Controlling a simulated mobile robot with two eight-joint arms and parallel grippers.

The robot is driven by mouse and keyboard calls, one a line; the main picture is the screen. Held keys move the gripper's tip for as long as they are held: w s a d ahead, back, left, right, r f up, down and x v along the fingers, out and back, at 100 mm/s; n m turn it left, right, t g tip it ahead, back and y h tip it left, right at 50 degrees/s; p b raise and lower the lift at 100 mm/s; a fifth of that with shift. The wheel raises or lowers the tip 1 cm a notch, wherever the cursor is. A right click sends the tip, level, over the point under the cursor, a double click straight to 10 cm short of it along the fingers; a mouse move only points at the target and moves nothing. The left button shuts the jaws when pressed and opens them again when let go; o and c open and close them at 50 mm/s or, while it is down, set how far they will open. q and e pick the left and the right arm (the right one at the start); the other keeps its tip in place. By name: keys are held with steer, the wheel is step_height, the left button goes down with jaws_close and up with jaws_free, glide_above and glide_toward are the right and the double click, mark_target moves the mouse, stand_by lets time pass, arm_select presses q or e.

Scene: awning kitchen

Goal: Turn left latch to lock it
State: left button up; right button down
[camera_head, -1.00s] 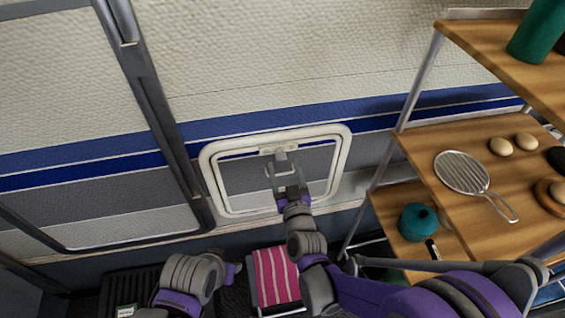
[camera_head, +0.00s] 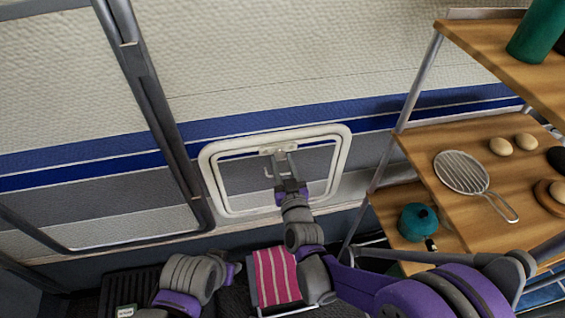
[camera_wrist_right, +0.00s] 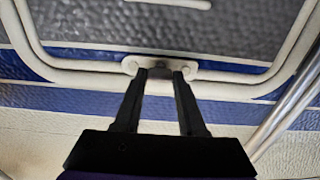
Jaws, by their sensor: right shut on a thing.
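A white-framed hatch (camera_head: 334,180) is set in the caravan wall, closed against it as far as I can tell. Its latch sits on a small white plate (camera_head: 266,151) at the middle of the frame's top edge. My right gripper (camera_head: 281,154) reaches up to this plate. In the right wrist view the plate shows two round ends (camera_wrist_right: 130,66), and the fingertips of my right gripper (camera_wrist_right: 160,73) are shut between them on the latch. The fingers hide most of the latch, so its angle is unclear.
A wooden shelf rack (camera_head: 455,150) on the right holds a strainer (camera_head: 462,172), eggs (camera_head: 500,145) and a teal pot (camera_head: 417,221). A pink striped cloth (camera_head: 276,276) lies below the hatch.

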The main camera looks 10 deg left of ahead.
steer(key=shift+m, duration=0.4)
steer(key=shift+m+b, duration=2.55)
steer(key=shift+m, duration=5.75)
steer(key=shift+c, duration=2.4)
jaws_free()
steer(key=shift+s, duration=0.1)
